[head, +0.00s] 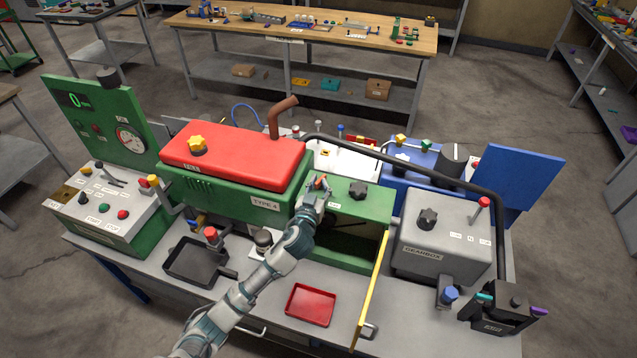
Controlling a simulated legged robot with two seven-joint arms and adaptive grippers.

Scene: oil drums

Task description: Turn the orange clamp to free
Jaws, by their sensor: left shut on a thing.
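The orange clamp (321,183) shows as a small orange piece at the near left corner of the green housing, beside the TYPE 4 engine block. My left gripper (318,188) is at the clamp and shut on it. The fingers hide most of the clamp, so its angle cannot be told. The green housing (372,197) has a dark knob (358,190) on top and an open dark front. My right gripper is not in view.
A yellow-edged door (370,290) stands open at the housing's front right. A red tray (311,305) and a black tray (195,262) lie on the bench in front. The red-topped engine (235,155) is to the left, and the grey gearbox (440,245) is to the right.

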